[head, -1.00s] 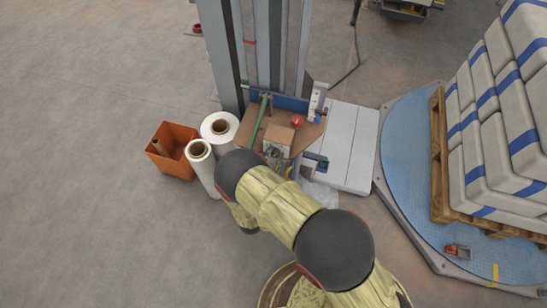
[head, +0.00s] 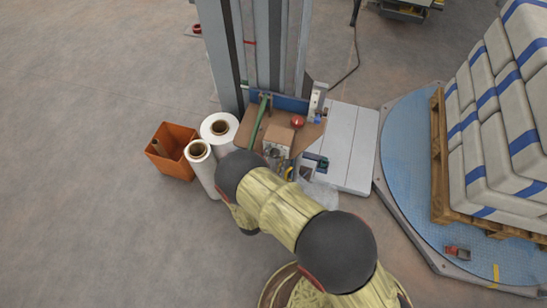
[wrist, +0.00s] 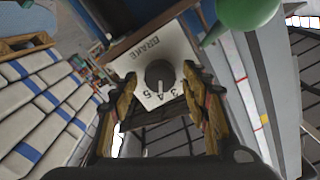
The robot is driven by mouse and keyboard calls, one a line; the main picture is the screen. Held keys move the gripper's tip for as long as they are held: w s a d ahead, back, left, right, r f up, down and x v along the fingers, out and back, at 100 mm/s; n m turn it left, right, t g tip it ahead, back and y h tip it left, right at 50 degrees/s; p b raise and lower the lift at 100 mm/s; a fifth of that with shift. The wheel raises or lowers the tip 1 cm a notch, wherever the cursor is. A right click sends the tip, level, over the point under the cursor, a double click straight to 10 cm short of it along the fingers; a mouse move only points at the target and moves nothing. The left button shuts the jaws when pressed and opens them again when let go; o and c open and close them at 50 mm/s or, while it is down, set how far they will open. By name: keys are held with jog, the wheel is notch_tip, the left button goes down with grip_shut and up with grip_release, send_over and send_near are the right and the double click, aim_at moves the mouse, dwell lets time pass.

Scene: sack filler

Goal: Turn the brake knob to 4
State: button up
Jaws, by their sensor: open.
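The brake knob (wrist: 159,75) is a dark round knob on a pale plate (wrist: 144,57) marked BRAKE. The figures 3, 4 and 5 show along the plate's lower edge in the wrist view. A faint pale mark on the knob's lower side seems to point toward the 4, but it is too small to be sure. My gripper (wrist: 161,78) is open, its two fingers to the left and right of the knob. I cannot tell whether they touch it. In the head view my arm hides the knob and most of the gripper.
A brown shelf (head: 253,132) on the grey mast (head: 263,45) carries a red button (head: 297,121) and a green bar (head: 260,119). A green rounded thing (wrist: 245,12) is close in the wrist view. White film rolls (head: 202,165), an orange bin (head: 172,163) and stacked sacks (head: 490,105) stand around.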

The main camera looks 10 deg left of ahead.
jog(key=s, duration=1.2)
jog(key=shift+a, duration=0.45)
